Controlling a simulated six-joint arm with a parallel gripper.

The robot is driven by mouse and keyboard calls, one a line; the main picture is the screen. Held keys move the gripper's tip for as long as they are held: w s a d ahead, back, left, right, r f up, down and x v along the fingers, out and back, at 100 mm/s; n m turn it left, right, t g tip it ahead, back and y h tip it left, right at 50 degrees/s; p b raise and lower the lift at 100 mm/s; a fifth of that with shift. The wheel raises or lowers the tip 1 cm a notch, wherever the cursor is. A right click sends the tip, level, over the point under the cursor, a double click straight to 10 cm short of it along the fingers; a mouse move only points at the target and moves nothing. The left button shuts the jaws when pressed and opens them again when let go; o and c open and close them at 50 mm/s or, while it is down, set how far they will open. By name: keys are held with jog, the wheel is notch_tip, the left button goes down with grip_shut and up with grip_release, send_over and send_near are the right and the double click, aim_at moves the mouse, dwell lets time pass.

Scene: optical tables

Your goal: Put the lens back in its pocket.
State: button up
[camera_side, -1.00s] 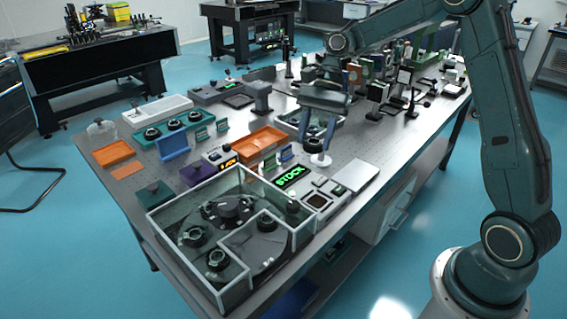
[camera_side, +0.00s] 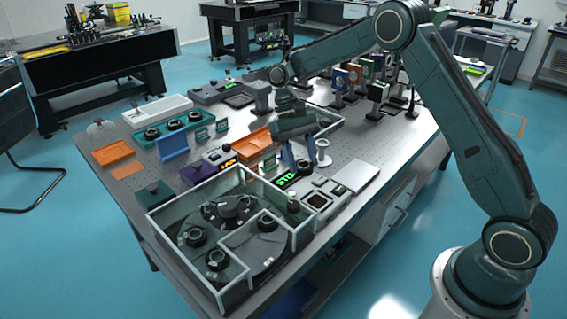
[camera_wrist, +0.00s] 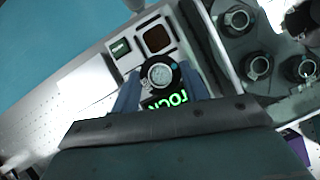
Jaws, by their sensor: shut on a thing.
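My gripper (camera_side: 300,163) is shut on a lens in a black ring mount (camera_wrist: 160,74). The lens shows between the blue fingertips in the wrist view, with its round glass facing the camera. A clear-walled enclosure (camera_side: 183,262) at the front holds several black-ringed lenses on dark round plates; some lenses (camera_wrist: 258,67) show at the right of the wrist view. I cannot tell which pocket belongs to the held lens.
A white pedestal (camera_side: 323,152) stands close right of the gripper. A panel with a dark square recess (camera_side: 318,199) and a pale flat plate (camera_side: 355,176) lie to the right of the enclosure. A teal tray (camera_side: 160,145) of black-ringed parts and an orange tray (camera_side: 113,152) lie left.

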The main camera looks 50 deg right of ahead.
jog(key=shift+w+a+f+n+h, duration=0.1)
jog(key=shift+a+f+n+h, duration=0.25)
jog(key=shift+f+n, duration=0.35)
jog(key=shift+w+a+f+n+h, duration=0.15)
jog(key=shift+f+n+h, duration=0.25)
jog(key=shift+n, duration=0.5)
jog(key=shift+s, duration=0.1)
jog(key=shift+d, duration=0.1)
